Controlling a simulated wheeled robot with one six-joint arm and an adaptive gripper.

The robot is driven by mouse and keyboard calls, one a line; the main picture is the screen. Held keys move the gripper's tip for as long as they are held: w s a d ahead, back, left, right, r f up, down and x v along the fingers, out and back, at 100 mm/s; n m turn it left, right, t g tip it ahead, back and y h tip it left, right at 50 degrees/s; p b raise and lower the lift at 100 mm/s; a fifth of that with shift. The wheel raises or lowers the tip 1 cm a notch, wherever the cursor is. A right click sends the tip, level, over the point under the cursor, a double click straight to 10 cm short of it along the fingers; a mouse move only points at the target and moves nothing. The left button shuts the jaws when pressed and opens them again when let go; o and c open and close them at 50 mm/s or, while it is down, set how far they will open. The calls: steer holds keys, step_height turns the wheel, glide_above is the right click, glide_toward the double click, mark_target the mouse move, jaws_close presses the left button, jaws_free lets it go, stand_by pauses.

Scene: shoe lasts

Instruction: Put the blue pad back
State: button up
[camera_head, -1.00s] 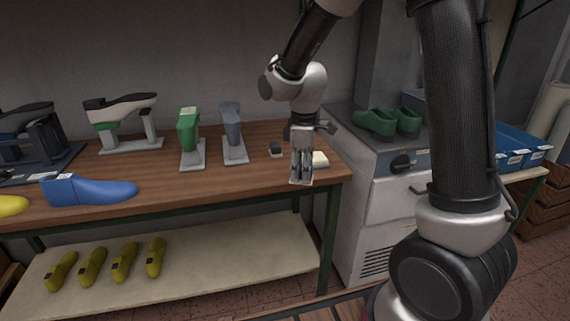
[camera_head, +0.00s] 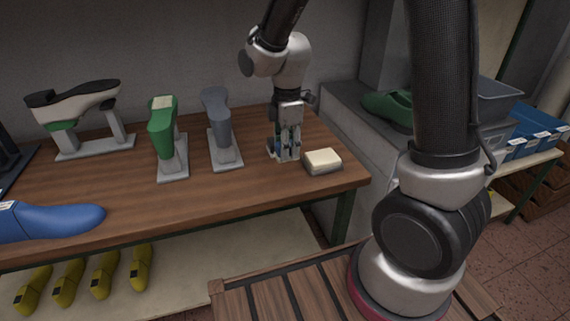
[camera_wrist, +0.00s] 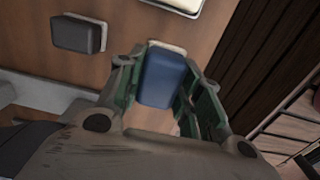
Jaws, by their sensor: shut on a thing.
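The blue pad (camera_wrist: 163,78) is between the fingers of my gripper (camera_head: 284,153) in the wrist view, with a pale edge showing at its far end. My gripper is shut on it, low over the wooden bench (camera_head: 235,190). I cannot tell whether the pad touches the bench top. In the head view the fingers mostly hide the pad. A pad with a white top (camera_head: 323,159) lies just right of my gripper. A dark grey pad (camera_wrist: 78,35) on a pale base lies left of the blue pad in the wrist view; my gripper seems to hide it in the head view.
A grey last stand (camera_head: 221,135) and a green one (camera_head: 167,140) stand left of my gripper. A white-and-black shoe form (camera_head: 80,105) and a blue last (camera_head: 50,221) are farther left. The bench's right edge is close to the white-topped pad.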

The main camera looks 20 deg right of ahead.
mark_target(287, 175)
steer(key=shift+f, duration=3)
steer(key=shift+f, duration=0.2)
steer(key=o, duration=1)
steer(key=shift+r, duration=0.1)
step_height(287, 175, up, 12)
steer(key=shift+s+r, duration=0.15)
steer(key=shift+r, duration=0.05)
steer(key=s+d+r+m+t, duration=0.1)
steer(key=s+d+r+m, duration=0.3)
steer(key=s+d+m, duration=0.1)
steer(key=s+d+r+m+t, duration=0.1)
steer(key=s+d+r+m, duration=0.2)
steer(key=s+d+m, duration=0.2)
steer(key=s+d+r+m+t, duration=0.2)
steer(key=s+d+r+m, duration=0.2)
steer(key=s+m, duration=0.4)
steer(key=shift+s+d+r, duration=0.35)
steer(key=shift+s+d, duration=0.05)
steer(key=shift+d, duration=0.05)
